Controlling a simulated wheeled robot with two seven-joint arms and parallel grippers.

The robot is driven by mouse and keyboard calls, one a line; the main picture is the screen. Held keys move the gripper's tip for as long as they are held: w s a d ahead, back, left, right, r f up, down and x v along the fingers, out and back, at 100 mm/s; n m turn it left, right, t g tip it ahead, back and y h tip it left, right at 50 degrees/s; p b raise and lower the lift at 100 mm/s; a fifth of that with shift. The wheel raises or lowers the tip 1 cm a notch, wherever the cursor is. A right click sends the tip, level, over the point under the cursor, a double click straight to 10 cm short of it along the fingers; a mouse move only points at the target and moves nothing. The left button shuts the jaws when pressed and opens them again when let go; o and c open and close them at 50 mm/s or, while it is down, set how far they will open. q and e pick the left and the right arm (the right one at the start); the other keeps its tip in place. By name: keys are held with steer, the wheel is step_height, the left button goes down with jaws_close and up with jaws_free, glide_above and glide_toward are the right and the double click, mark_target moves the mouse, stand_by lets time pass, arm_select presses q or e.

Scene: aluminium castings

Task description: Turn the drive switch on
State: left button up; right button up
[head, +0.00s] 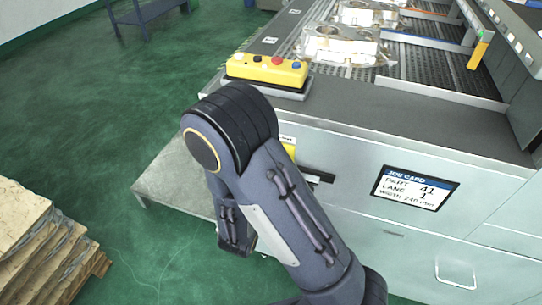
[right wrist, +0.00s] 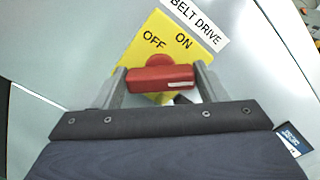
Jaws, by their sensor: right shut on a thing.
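The drive switch (right wrist: 160,78) is a red knob with a white mark toward the right end of its bar. It sits on a yellow plate (right wrist: 143,55) printed OFF and ON, under a BELT DRIVE label (right wrist: 195,22). In the right wrist view the bar lies nearly level, below both words, which are tilted. My right gripper (right wrist: 161,71) is shut on the knob, one finger at each end of the bar. In the head view my right arm hides the knob and gripper; only an edge of the yellow plate (head: 289,147) shows. My left gripper is out of view.
A yellow button box (head: 267,70) stands on the machine's top corner, near castings (head: 340,45) on the belt. A job card screen (head: 415,188) is on the front panel. A pallet stack (head: 35,240) stands at left; green floor lies between.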

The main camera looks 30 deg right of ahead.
steer(key=shift+w+a+f+n+p, duration=0.1)
steer(key=shift+n+p, duration=2.1)
steer(key=shift+n, duration=0.15)
steer(key=shift+f+n+p, duration=0.1)
steer(key=shift+n+p, duration=2.05)
steer(key=shift+n, duration=0.2)
steer(key=o, duration=1)
steer(key=b+v, duration=0.1)
steer(key=v, duration=0.7)
